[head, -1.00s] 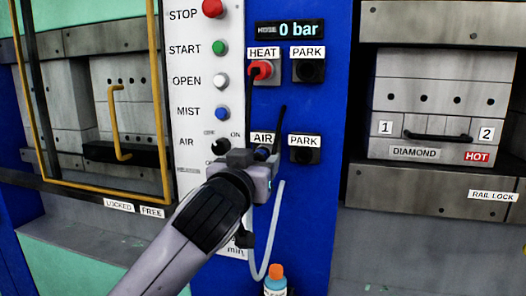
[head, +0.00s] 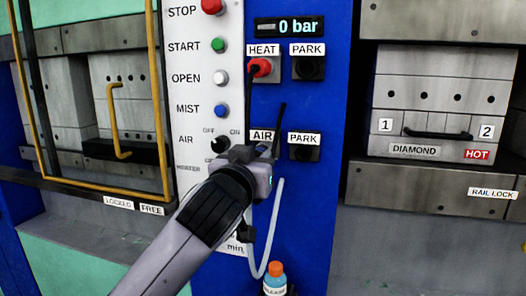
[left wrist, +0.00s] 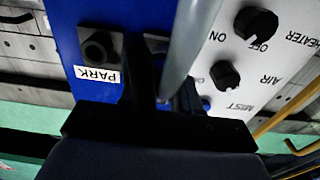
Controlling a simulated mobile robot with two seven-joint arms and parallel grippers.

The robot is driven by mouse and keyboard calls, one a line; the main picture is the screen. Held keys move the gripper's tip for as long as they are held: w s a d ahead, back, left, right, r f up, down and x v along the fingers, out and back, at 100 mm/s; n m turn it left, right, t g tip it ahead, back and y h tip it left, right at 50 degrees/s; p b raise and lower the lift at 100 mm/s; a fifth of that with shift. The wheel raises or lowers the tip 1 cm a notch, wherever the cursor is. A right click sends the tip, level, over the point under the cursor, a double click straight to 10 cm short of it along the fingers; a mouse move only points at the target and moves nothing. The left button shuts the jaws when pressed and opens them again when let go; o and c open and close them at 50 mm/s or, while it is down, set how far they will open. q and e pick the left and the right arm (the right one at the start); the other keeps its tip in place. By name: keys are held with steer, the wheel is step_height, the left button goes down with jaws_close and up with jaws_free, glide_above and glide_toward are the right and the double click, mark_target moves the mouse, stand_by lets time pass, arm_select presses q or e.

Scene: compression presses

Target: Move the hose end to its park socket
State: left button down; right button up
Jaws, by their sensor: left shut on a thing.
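My left gripper (head: 268,158) is at the socket under the AIR label (head: 262,136) in the head view, shut on the hose end. The gripper hides the hose end and the AIR socket, so I cannot tell how far the end sits in it. The pale hose (head: 277,215) hangs below in a loop; it crosses the left wrist view (left wrist: 188,45) as a grey tube. The park socket (head: 304,153), dark and empty, is just right of the gripper under its PARK label; it also shows in the left wrist view (left wrist: 98,50). My right gripper is not in view.
Above are the red HEAT plug (head: 261,69) and another empty PARK socket (head: 309,69). The white button panel (head: 207,125) is on the left. A blue bottle with an orange cap (head: 275,280) stands below the hose loop. The blue panel right of the gripper is clear.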

arm_select(q)
steer(key=shift+s+a, duration=0.2)
steer(key=shift+s, duration=0.4)
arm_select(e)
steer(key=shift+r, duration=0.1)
arm_select(q)
steer(key=shift+v, duration=1)
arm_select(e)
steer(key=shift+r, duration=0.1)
arm_select(q)
steer(key=p+v, duration=0.1)
steer(key=v, duration=0.3)
steer(key=shift+r, duration=0.1)
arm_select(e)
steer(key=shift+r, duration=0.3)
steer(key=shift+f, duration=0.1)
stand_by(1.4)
